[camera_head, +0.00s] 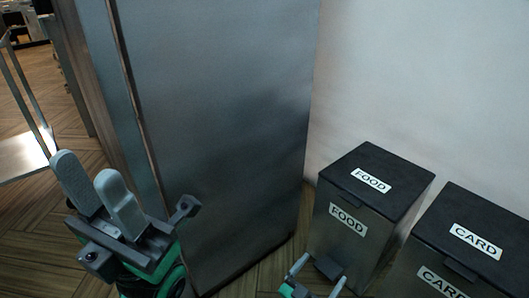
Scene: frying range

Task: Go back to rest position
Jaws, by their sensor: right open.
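My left gripper (86,168) is at the lower left, in front of the large metal cabinet, with its two grey fingers pointing up. The fingers are apart with a narrow gap and nothing visible between them. My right gripper (318,277) shows only partly at the bottom edge, in front of the FOOD bin. Its fingertips are apart and it looks empty; the rest of it is cut off by the frame.
A tall metal cabinet (225,110) fills the middle. A FOOD bin (375,163) and a CARD bin (470,215), both with dark lids, stand at the right by a white wall (430,70). A metal shelf frame (25,155) is at the left. Wood floor (100,135) shows between.

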